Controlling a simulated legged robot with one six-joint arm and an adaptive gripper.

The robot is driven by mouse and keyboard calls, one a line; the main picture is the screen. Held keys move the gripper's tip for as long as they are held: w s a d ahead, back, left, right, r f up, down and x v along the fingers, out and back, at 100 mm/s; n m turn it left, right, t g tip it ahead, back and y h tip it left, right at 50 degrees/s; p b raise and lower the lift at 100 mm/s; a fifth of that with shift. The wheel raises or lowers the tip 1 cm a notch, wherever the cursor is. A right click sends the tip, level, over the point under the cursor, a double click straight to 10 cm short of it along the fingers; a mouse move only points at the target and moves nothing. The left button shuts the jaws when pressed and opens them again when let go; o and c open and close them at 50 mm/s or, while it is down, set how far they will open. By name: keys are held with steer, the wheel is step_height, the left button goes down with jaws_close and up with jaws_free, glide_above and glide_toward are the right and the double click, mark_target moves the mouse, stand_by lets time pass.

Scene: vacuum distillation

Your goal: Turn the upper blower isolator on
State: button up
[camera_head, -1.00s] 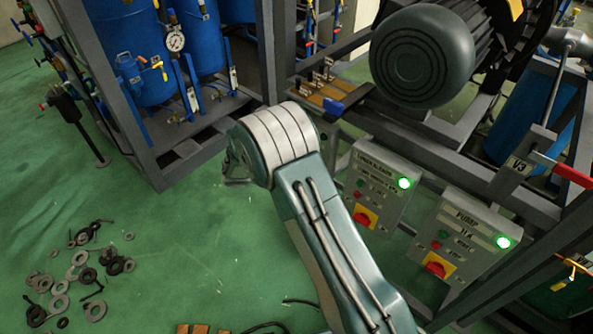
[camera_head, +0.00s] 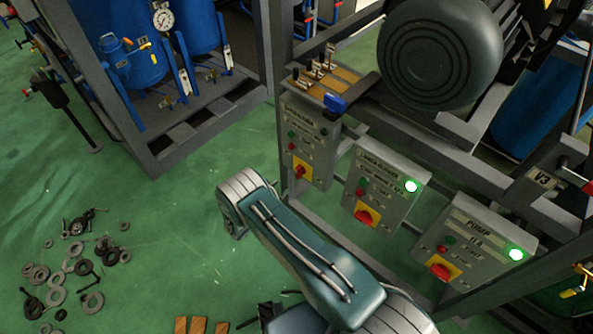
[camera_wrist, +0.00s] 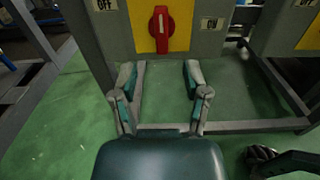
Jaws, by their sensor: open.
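Three grey isolator boxes hang in a row on the frame in the head view. The leftmost box (camera_head: 308,142) has a hard-to-read label, no lit lamp and a red switch on yellow (camera_head: 301,170). The middle box (camera_head: 388,190), seemingly labelled lower blower, has a lit green lamp. In the wrist view a red knob (camera_wrist: 161,28) stands upright on a yellow plate, with OFF at upper left and ON at right. This appears to be the leftmost box. My gripper (camera_wrist: 162,75) is open and empty just below the knob in the picture. The head view hides it.
The right box (camera_head: 480,242), labelled PUMP, also has a lit green lamp. A large motor (camera_head: 440,52) and frame beams sit above the boxes. Loose washers and bolts (camera_head: 72,265) lie on the green floor at left. A neighbouring box edge (camera_wrist: 310,30) shows at right.

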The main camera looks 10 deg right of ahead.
mark_target(296, 173)
steer(key=x, duration=0.9)
steer(key=shift+d, duration=0.1)
jaws_close()
